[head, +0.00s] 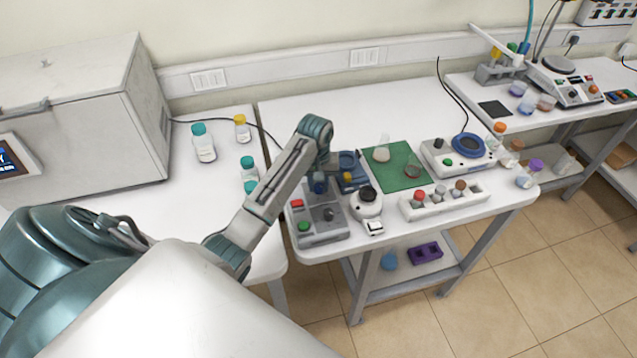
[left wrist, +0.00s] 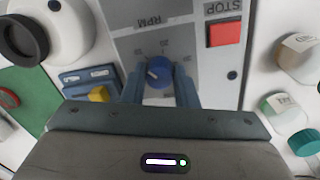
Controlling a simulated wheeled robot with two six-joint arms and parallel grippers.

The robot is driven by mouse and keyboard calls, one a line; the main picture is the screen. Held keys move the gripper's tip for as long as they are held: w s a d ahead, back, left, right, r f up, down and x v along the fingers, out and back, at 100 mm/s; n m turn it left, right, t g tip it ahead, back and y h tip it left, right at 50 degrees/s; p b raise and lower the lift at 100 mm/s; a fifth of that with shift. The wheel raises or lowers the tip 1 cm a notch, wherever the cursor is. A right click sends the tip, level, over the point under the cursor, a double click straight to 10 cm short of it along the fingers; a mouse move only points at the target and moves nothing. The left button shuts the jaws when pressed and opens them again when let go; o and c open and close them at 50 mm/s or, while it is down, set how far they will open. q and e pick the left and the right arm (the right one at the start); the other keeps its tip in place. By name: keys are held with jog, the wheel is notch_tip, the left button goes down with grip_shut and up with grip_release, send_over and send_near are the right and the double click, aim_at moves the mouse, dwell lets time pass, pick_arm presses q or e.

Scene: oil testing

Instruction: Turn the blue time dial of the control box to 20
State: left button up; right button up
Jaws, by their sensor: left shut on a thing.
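The grey control box (head: 320,234) stands at the front left of the middle table, with a red and a green button on its top. My left gripper (head: 319,190) reaches down over the far part of the box. In the left wrist view the blue time dial (left wrist: 159,74) sits between the two fingers of my left gripper (left wrist: 160,88), which are shut on its sides. A white pointer mark on the dial points to the upper left. Small numbers show around it, with 20 near the top. My right gripper is in neither view.
Beside the box stand a white round device with a black top (head: 367,203), a blue rack, and a white holder (head: 443,203) with several bottles. A green mat (head: 396,168) lies behind. Bottles with teal caps (head: 204,143) stand on the left table.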

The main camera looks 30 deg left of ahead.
pick_arm(q)
jog(key=shift+m, duration=0.3)
jog(key=m, duration=0.5)
jog(key=shift+m, duration=0.3)
jog(key=m, duration=0.5)
jog(key=shift+r+m, duration=0.1)
jog(key=shift+m, duration=0.3)
jog(key=shift+w+a, duration=0.1)
jog(key=o, duration=1)
